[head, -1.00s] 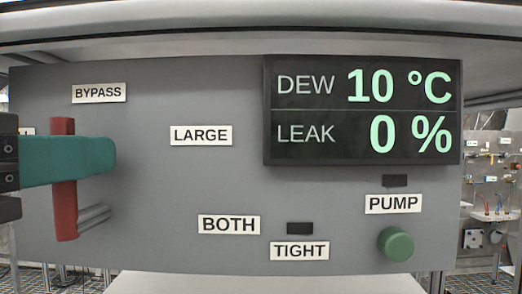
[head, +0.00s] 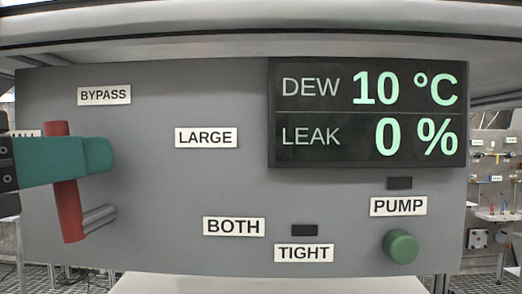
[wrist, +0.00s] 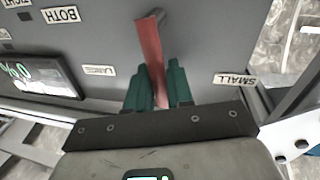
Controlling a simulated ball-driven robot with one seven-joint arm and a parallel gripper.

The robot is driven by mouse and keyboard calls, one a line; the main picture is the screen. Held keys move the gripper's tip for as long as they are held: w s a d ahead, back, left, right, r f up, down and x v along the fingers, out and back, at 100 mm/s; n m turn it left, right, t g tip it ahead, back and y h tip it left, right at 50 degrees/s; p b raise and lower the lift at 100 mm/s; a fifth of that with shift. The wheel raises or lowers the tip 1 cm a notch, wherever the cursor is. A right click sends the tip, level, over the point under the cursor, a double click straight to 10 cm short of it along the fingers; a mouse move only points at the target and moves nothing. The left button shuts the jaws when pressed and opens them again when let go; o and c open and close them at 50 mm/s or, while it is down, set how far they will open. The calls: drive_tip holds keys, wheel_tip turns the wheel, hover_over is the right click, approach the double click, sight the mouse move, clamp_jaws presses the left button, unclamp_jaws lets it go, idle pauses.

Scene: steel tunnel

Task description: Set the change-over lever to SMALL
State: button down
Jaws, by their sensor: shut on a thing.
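The red change-over lever (head: 70,208) stands nearly upright on the grey panel, its top leaning a little left. My gripper (head: 98,158) has its green fingers across the lever's upper part. In the wrist view, the lever (wrist: 150,45) runs between the two green fingers of my gripper (wrist: 157,75), which is shut on it. The SMALL label (head: 28,133) is mostly hidden behind my gripper in the head view, but reads whole in the wrist view (wrist: 235,80). The LARGE label (head: 206,138) is to the lever's right. The BYPASS label (head: 104,95) is above.
The grey panel (head: 160,200) also carries a BOTH label (head: 234,226), a TIGHT label (head: 304,253), a green PUMP button (head: 400,246) and a display (head: 367,112) reading dew 10 °C and leak 0 %. A pale rail (head: 260,20) runs above the panel.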

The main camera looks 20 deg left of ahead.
drive_tip(key=shift+s+a+f+n+t+y+p, duration=0.15)
drive_tip(key=shift+a+f+n+t+y+p, duration=0.25)
drive_tip(key=shift+n, duration=1.15)
drive_tip(key=shift+s+a+f+n+t+y+p, duration=0.15)
drive_tip(key=shift+a+n+p, duration=0.5)
drive_tip(key=shift+n, duration=0.85)
drive_tip(key=shift+s+a+f+n+t+y+p, duration=0.15)
drive_tip(key=shift+a+f+n+p, duration=0.35)
drive_tip(key=shift+n, duration=1.05)
drive_tip(key=shift+a+r, duration=0.1)
drive_tip(key=shift+a, duration=0.05)
drive_tip(key=c, duration=1.2)
unclamp_jaws()
drive_tip(key=shift+o, duration=0.2)
drive_tip(key=s+d+f+b, duration=0.1)
drive_tip(key=s+b, duration=0.2)
drive_tip(key=s, duration=0.7)
drive_tip(key=shift+s+f, duration=0.3)
drive_tip(key=shift+f, duration=0.05)
drive_tip(key=shift+d, duration=0.1)
